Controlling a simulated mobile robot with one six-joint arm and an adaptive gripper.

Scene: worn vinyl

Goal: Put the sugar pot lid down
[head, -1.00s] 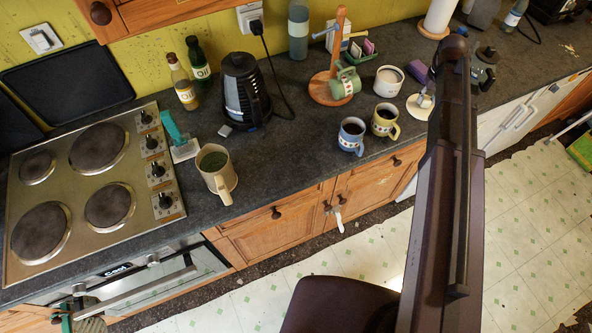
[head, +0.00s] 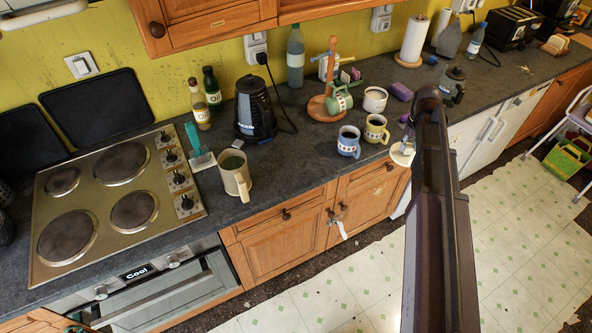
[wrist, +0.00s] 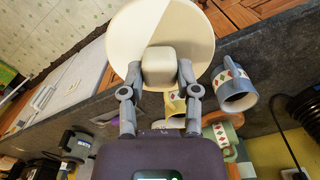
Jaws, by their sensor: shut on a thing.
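The sugar pot lid is a cream disc (wrist: 204,38) with a squarish knob, seen large in the wrist view. My gripper (wrist: 160,70) is shut on the knob, one finger on each side. In the head view the lid (head: 402,154) shows beside my arm, over the counter's front edge, partly hidden by the arm. Its height above the counter is hard to tell. The white sugar pot (head: 375,100) stands uncovered on the dark counter (head: 300,165), behind the yellow mug (head: 376,129).
A blue mug (head: 348,142) stands left of the yellow one. A wooden mug tree (head: 332,75) holds a green mug (head: 339,101). Bare counter lies between the beige mug (head: 235,175) and blue mug.

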